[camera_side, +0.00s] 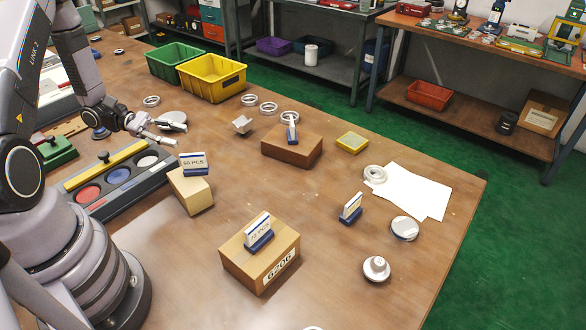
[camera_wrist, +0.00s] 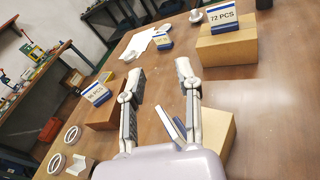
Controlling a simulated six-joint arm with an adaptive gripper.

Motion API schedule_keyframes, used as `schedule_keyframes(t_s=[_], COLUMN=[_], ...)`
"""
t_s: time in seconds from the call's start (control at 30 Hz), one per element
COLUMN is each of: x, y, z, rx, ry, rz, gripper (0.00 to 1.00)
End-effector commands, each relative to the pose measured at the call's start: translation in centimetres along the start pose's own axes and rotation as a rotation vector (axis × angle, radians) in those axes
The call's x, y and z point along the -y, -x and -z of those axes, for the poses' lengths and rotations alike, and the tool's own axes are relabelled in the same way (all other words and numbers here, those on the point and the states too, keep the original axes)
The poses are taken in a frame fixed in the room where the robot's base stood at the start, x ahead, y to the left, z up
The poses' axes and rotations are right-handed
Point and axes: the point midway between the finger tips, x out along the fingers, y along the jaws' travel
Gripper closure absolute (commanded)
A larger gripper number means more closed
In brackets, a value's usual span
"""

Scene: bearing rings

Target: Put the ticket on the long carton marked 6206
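The carton marked 6206 (camera_side: 262,270) stands at the front centre of the table in the side view. A blue-based ticket reading 72 PCS (camera_side: 258,232) stands on its top; that ticket also shows in the wrist view (camera_wrist: 223,18). A loose blue-based ticket (camera_side: 351,208) stands on the bare table to the right. A 60 PCS ticket (camera_side: 193,163) stands on a small tan carton (camera_side: 191,192). Another ticket (camera_wrist: 97,93), on a brown carton (camera_side: 291,147), appears to read 96 PCS. My gripper (camera_wrist: 160,75) is open and empty, above the table beyond the tan carton.
Green (camera_side: 172,62) and yellow (camera_side: 213,78) bins stand at the back. Several bearing rings, white sheets (camera_side: 411,192), a yellow box (camera_side: 352,143) and a round knobbed part (camera_side: 377,269) lie about. A tray with coloured discs (camera_side: 119,177) is near my base.

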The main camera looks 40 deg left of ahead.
Motion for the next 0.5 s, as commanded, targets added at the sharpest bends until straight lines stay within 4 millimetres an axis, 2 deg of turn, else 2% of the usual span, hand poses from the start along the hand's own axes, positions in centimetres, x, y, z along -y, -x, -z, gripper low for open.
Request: schedule_keyframes(t_s=[0.03,0.2,0.37,0.5], x=[0.1,2.5,5.5,7.8], y=[-0.9,-2.6,-3.0,-2.3], z=[-2.8,-9.9,-15.1,-18.9], rx=[-0.043,-0.205,-0.382,-0.554], ry=[-0.091,-0.379,-0.685,-0.984], rz=[0.116,0.472,0.752,0.939], gripper=[0.67,0.67,0.67,0.67])
